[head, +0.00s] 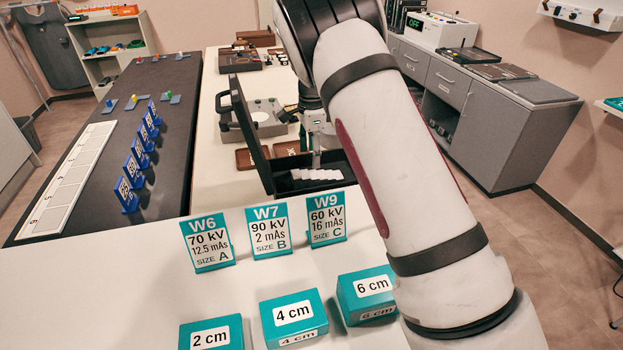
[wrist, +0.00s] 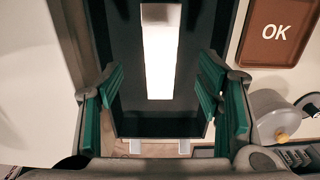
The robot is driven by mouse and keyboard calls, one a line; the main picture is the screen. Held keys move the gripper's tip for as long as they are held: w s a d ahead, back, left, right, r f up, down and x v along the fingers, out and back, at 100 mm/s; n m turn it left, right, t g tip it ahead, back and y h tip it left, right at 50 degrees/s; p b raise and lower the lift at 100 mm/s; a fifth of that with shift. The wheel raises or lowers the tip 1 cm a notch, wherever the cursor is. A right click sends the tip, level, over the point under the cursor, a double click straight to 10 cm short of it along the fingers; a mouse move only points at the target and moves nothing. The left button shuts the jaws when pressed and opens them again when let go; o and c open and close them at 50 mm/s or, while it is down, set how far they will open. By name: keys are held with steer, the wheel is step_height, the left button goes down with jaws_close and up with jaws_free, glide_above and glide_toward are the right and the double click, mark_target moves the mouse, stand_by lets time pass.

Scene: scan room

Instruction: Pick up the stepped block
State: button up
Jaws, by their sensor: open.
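The stepped block looks to be the white piece (head: 318,174) inside an open black case (head: 262,158) on the pale table; its steps run in a row. In the wrist view, a long white strip (wrist: 158,50), seemingly the same block from above, lies in the dark case interior (wrist: 190,60). My gripper (wrist: 160,92) is open, with green-padded fingers on either side of the strip and apart from it. In the head view my gripper (head: 316,148) is over the case, partly hidden by my arm. Its height above the block is hard to tell.
The case's raised lid stands left of the block. A brown tray marked OK (wrist: 277,30) lies beside the case. Teal cards such as W7 (head: 269,231) and teal boxes such as 4 cm (head: 293,317) stand in front. A grey device (head: 262,118) is behind.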

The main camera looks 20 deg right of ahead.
mark_target(312, 175)
steer(key=shift+f, duration=3.85)
jaws_close()
